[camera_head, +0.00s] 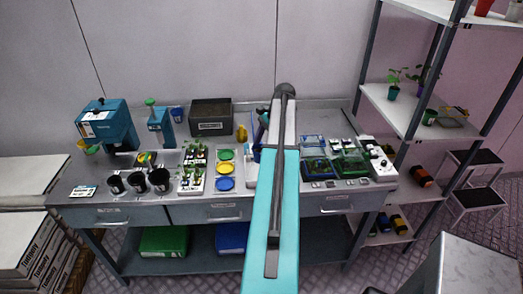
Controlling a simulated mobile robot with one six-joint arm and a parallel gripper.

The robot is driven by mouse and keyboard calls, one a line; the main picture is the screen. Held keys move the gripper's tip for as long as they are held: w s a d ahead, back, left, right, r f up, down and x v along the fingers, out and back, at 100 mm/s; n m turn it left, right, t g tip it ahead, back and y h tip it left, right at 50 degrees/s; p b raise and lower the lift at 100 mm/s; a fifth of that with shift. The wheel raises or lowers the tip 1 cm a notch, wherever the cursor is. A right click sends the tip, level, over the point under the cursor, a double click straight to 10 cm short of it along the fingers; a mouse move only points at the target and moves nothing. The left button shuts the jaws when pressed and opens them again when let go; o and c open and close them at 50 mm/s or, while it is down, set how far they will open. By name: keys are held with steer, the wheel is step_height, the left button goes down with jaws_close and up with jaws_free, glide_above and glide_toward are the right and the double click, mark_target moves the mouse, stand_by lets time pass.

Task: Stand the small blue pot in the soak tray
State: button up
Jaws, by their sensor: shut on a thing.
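My arm rises through the middle of the picture and hides part of the bench. My gripper (259,143) shows only in part, just left of the arm above the bench. It is shut on a small blue thing (257,153), which looks like the small blue pot but is largely hidden. Another small blue pot (177,114) stands at the back of the bench, right of the teal machines. A dark grey open box (211,130) with a white label stands at the back; the label is too small to read, so I cannot tell whether it is the soak tray.
Black pots (159,180) stand farther left. Blue and green trays (350,166) are right of my arm. A shelf rack (408,110) stands at the right.

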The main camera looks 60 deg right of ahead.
steer(key=shift+f+b, duration=2.25)
steer(key=shift+f, duration=1)
steer(key=shift+f, duration=0.6)
steer(key=o, duration=1.2)
steer(key=b+v, duration=0.3)
steer(key=v, duration=1)
steer(key=shift+r, duration=0.4)
steer(key=shift+d, duration=0.1)
